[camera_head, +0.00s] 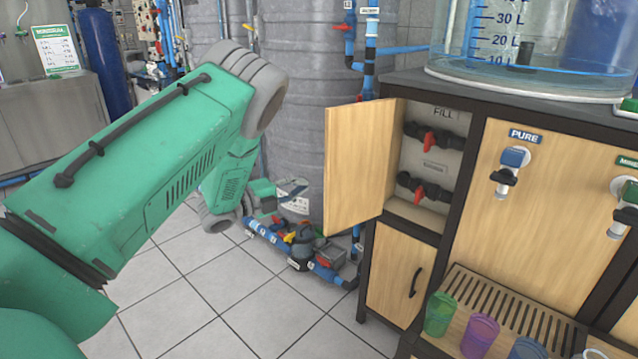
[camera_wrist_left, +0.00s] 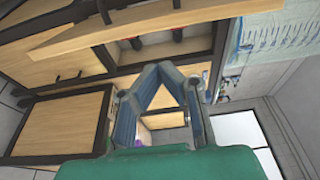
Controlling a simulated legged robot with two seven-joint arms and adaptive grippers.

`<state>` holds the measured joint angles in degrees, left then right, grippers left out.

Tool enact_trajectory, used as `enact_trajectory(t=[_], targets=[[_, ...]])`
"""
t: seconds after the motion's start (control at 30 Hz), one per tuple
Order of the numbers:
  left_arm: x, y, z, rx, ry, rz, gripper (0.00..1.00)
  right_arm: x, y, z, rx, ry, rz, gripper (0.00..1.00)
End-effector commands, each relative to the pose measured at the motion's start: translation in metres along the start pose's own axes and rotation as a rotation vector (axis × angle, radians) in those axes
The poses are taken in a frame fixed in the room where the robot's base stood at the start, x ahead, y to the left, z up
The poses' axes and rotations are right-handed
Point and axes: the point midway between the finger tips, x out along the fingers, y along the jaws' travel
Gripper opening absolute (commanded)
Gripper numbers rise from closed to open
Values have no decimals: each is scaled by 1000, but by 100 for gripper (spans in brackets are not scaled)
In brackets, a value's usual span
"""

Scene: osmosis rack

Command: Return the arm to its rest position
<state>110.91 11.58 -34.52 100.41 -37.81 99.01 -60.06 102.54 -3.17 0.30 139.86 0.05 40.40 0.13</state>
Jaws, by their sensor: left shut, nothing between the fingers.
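My left arm (camera_head: 150,150), green with grey joints, comes in from the left of the head view. It rises to a bent elbow and folds down in front of the large grey tank. I cannot make out its fingertips clearly there. In the left wrist view my left gripper (camera_wrist_left: 170,68) has its blue-grey fingers closed together at the tips, with nothing held. The wooden rack lies beyond the fingers in that view. My right gripper is in neither view.
The rack's upper wooden door (camera_head: 358,160) stands open, showing red-handled FILL valves (camera_head: 429,142). A clear graduated tank (camera_head: 540,45) stands on top. Several colored cups (camera_head: 480,335) are by the slatted tray (camera_head: 500,298). Pipes and a pump (camera_head: 302,248) sit on the tiled floor.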

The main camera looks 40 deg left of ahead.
Motion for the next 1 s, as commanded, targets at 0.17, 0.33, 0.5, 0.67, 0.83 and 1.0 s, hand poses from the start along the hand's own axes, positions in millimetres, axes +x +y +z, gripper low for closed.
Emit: enact_trajectory(t=[0.17, 0.33, 0.5, 0.67, 0.83, 1.0], targets=[[-11, -2, 1, 4, 1, 2, 0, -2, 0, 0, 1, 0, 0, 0], [-14, -1, 3, 2, 1, 0, 0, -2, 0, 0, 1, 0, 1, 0], [-14, 14, -1, -67, -31, 32, 0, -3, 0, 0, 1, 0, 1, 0], [-22, 84, -39, -403, -217, 203, 0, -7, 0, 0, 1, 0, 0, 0], [-72, 174, -117, -848, -524, 463, 0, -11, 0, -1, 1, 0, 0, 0], [-150, 230, -205, -1171, -851, 703, 0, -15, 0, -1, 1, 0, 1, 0]])
